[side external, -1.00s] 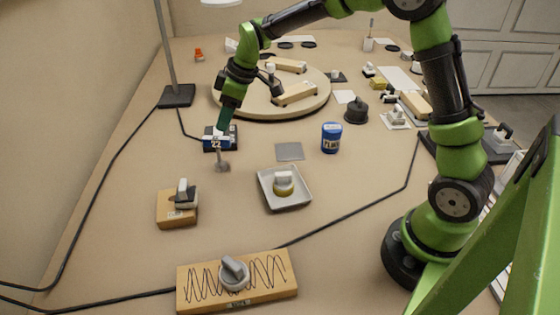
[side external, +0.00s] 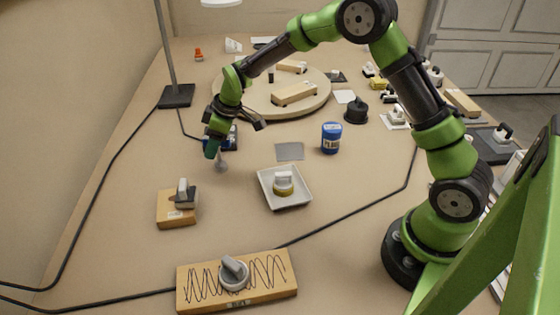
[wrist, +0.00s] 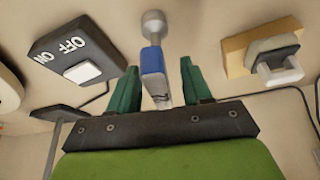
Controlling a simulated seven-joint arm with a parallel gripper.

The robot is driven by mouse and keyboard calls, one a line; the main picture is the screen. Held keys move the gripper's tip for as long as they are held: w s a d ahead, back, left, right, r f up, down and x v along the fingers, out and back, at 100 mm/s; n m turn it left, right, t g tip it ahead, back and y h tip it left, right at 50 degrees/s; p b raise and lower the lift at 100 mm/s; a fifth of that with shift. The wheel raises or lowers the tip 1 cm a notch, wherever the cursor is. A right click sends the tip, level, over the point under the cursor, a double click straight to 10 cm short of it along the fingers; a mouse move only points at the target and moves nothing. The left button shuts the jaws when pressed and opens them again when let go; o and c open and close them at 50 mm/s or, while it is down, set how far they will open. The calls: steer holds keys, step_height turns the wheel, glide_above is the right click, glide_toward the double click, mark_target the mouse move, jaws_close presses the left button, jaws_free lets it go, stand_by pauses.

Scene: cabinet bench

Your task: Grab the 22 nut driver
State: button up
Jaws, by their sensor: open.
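The nut driver shows a blue part (wrist: 152,60) and a round grey metal end (wrist: 153,22) in the wrist view. In the side external view its grey end (side external: 221,165) shows just below my gripper (side external: 212,147), which hides most of the rest. My gripper (wrist: 160,88) is open, with one green finger on each side of the nut driver's blue and grey body. I see gaps between the fingers and the body. The number 22 is hidden now.
A dark ON/OFF switch box (wrist: 75,55) lies close beside the nut driver. A wooden block with a grey switch (side external: 177,207) and a white tray (side external: 285,197) stand nearer the camera. A blue jar (side external: 331,137) stands to the right. A round turntable (side external: 262,103) is behind.

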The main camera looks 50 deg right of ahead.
jaws_close()
steer(key=shift+r, duration=0.1)
